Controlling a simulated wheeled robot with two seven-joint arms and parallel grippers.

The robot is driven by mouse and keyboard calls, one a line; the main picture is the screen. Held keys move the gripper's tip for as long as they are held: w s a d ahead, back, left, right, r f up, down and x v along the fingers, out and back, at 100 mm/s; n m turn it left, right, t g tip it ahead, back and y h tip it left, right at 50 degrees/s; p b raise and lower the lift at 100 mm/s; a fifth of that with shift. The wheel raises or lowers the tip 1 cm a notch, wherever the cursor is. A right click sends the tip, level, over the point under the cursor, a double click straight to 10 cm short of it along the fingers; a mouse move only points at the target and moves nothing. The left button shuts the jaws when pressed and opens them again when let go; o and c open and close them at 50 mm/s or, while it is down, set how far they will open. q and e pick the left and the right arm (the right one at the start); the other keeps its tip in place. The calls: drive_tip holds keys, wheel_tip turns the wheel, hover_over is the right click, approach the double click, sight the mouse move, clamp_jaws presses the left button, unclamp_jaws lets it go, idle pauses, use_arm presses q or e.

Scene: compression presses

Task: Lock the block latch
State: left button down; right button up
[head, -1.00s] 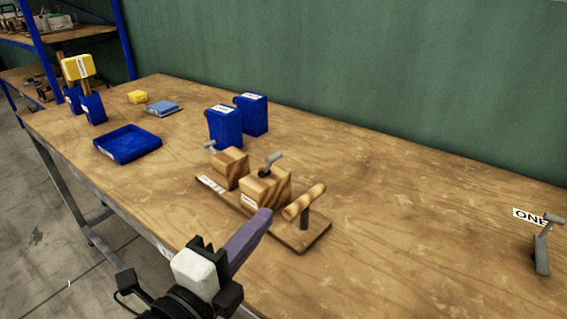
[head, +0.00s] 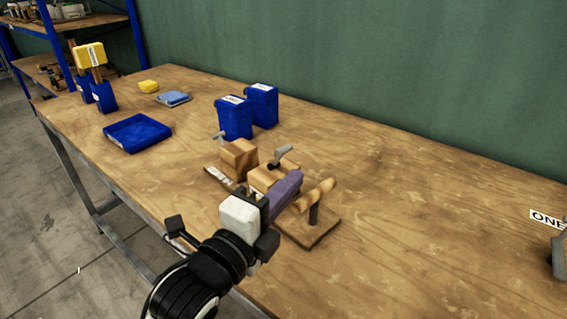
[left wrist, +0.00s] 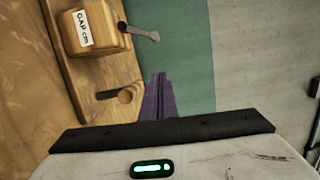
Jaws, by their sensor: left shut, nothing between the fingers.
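The wooden press has a base board (head: 308,232) with two wooden blocks. The front block (head: 262,178) carries a grey latch lever (head: 283,155) on top. A wooden crossbar handle (head: 318,195) stands on a dark post at the right end. My left gripper (head: 297,176) has its purple fingers shut and empty. In the head view they overlap the front block, between the latch lever and the crossbar handle. In the left wrist view the fingertips (left wrist: 159,78) are below the lever (left wrist: 140,33) and apart from it, beside the handle's end. The right gripper is not in view.
Two blue containers (head: 235,118) stand behind the press. A blue tray (head: 137,148), a light-blue item (head: 173,98) and a yellow item (head: 148,87) lie farther left. A grey lever piece (head: 559,255) is at the right edge.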

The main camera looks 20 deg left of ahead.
sight(279, 157)
use_arm(q)
drive_tip(key=w+a, duration=0.2)
drive_tip(key=w, duration=0.3)
drive_tip(key=shift+w+a+r, duration=0.2)
drive_tip(key=shift+w+a, duration=0.05)
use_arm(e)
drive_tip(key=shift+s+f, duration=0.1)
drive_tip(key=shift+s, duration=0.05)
